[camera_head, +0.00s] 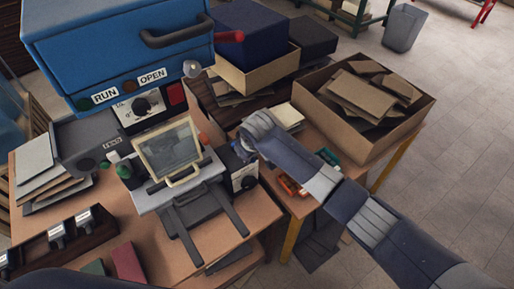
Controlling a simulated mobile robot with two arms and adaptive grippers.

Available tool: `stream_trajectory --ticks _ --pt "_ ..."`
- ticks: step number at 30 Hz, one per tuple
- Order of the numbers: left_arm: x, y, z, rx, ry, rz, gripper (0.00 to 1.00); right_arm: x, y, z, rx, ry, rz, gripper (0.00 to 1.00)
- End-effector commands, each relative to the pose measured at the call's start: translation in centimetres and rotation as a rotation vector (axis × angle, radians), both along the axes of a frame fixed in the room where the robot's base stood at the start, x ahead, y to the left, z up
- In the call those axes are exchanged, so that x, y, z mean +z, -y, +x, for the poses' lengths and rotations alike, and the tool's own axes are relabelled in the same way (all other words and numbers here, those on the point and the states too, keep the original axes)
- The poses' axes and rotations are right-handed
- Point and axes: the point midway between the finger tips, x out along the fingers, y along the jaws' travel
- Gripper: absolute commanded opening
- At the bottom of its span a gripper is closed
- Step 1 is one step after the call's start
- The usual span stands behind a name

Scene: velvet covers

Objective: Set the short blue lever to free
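I cannot make out a short blue lever or a "free" label; it may be hidden behind my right gripper or too small to tell. My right arm comes in from the right, and my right gripper (243,149) is at the right side of the small press with a framed window (171,148), close to a dark box with a dial (243,178). Its fingers are small and partly hidden, so I cannot tell if they are open or shut. My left gripper is not in view; only a dark part shows at the bottom left edge.
A large blue machine (120,45) with RUN and OPEN labels and a red-handled lever (230,37) stands at the back left. A cardboard box of scraps (425,104) stands at the right. Stacked sheets (35,168) and stamps in a wooden rack (58,240) lie left.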

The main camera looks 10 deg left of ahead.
Motion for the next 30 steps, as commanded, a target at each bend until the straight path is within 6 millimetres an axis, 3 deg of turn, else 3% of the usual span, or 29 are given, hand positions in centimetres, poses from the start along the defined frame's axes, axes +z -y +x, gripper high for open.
stream_trajectory --ticks 4,14,19,26,27,30 --pt "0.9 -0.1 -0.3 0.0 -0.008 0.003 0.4 0.2 -0.1 -0.2 -0.081 -0.001 -0.002 0.0" --pt "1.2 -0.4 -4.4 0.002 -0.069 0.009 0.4 0.0 -0.2 -0.2 -0.167 0.001 -0.003 0.0" --pt "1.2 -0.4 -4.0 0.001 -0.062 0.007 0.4 0.0 -0.2 -0.2 -0.176 0.001 -0.003 0.0" --pt "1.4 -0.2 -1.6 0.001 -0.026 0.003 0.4 0.0 -0.2 -0.2 -0.176 0.001 -0.001 0.0" --pt "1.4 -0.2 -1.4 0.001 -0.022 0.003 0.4 0.0 -0.3 -0.2 -0.175 0.001 -0.001 0.17" --pt "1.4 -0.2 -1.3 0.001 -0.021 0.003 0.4 0.0 -0.3 -0.2 -0.175 0.001 -0.001 0.35"
